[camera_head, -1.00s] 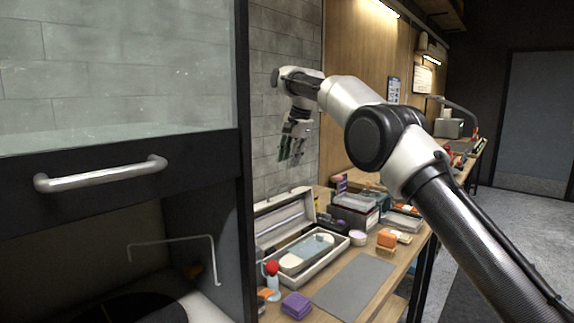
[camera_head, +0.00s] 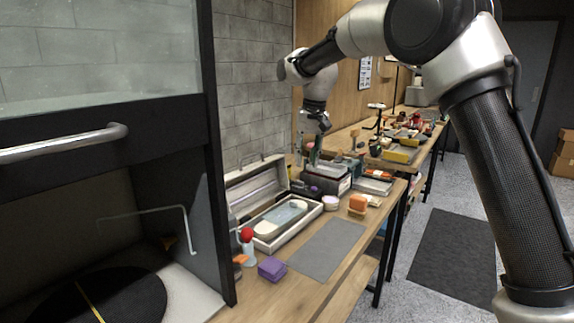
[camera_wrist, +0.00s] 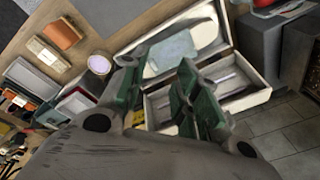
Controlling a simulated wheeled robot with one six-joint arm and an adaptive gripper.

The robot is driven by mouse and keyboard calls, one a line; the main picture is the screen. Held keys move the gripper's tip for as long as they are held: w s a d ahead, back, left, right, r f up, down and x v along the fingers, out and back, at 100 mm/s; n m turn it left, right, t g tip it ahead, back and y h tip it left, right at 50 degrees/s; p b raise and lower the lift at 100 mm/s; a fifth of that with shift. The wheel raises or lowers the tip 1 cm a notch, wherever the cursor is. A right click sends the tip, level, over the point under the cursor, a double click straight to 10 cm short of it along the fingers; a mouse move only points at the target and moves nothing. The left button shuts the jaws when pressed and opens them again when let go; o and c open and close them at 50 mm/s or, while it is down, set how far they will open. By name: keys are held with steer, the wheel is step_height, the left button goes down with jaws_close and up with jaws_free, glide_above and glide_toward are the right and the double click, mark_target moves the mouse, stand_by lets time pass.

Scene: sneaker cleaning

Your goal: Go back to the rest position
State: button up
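My gripper (camera_head: 312,158) hangs pointing down over the back of the workbench in the head view, beyond the open grey case. In the wrist view its green-and-dark fingers (camera_wrist: 157,98) are spread apart, with nothing held between them. The open case (camera_head: 270,242) lies below and to the left of my gripper in the head view, with a pale-blue and cream item (camera_head: 279,218) inside. The case also shows beyond the fingers in the wrist view (camera_wrist: 262,97). The fingertips look clear of it.
A glass-fronted cabinet with a metal handle (camera_head: 62,145) stands close at left. The bench holds a grey mat (camera_head: 328,248), a purple block (camera_head: 271,269), a red-topped bottle (camera_head: 247,241), an orange block (camera_head: 357,203) and stacked boxes (camera_head: 328,177).

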steer(key=s+d+t, duration=0.1)
steer(key=s+d, duration=1.4)
steer(key=s, duration=0.4)
steer(key=s+d+r+m+t+h, duration=0.1)
steer(key=s+d+t, duration=0.1)
steer(key=s+d, duration=1.3)
steer(key=shift+s+d+r, duration=0.3)
steer(key=shift+s+d, duration=0.05)
steer(key=shift+s, duration=1.9)
